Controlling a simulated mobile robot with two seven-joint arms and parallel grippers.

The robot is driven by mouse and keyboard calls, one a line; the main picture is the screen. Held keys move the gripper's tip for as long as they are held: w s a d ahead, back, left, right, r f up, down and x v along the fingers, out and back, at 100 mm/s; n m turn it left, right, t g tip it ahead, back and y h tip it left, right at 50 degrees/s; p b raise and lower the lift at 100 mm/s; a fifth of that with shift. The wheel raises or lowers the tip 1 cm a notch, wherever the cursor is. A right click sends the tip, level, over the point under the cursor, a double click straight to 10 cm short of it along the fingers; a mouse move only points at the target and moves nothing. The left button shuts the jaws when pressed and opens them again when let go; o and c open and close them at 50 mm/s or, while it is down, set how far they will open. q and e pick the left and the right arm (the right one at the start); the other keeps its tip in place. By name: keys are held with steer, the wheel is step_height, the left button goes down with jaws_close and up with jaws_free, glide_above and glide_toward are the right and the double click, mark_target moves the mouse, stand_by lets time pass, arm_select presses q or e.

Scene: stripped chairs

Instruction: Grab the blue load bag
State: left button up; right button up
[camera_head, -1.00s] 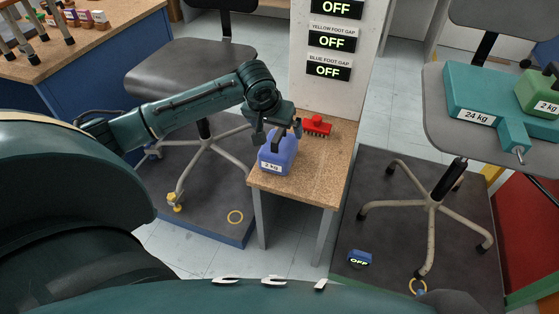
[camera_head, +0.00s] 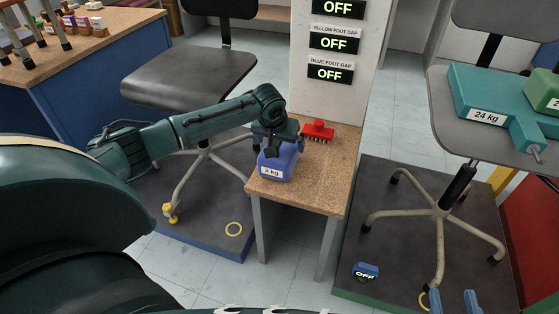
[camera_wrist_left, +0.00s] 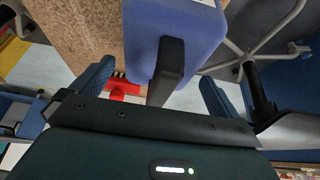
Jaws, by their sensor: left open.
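The blue load bag (camera_head: 278,165), labelled 2 kg, stands upright on the small chipboard-topped table in the middle. My left gripper (camera_head: 279,146) is right over its top. In the left wrist view the blue bag (camera_wrist_left: 178,30) fills the top middle, and its black handle (camera_wrist_left: 167,70) reaches down between the blue fingers of my left gripper (camera_wrist_left: 155,95). These fingers are open, one on each side of the handle, with gaps to it. My right gripper (camera_head: 454,301) shows at the bottom right edge as two blue fingertips set apart, with nothing between them.
A red brush (camera_head: 318,131) lies behind the bag on the table (camera_head: 320,180). A white panel (camera_head: 330,100) with OFF displays stands behind. Chairs on dark platforms flank the table; the right chair's seat (camera_head: 440,125) carries a teal 24 kg load (camera_head: 490,105) and a green one.

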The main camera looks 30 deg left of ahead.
arm_select(q)
steer(key=shift+w+a+f, duration=0.1)
steer(key=shift+w+f, duration=0.15)
steer(key=shift+f, duration=0.45)
steer(key=shift+c, duration=0.3)
steer(key=c, duration=1.8)
steer(key=shift+w+r, duration=0.2)
steer(key=shift+r, duration=0.2)
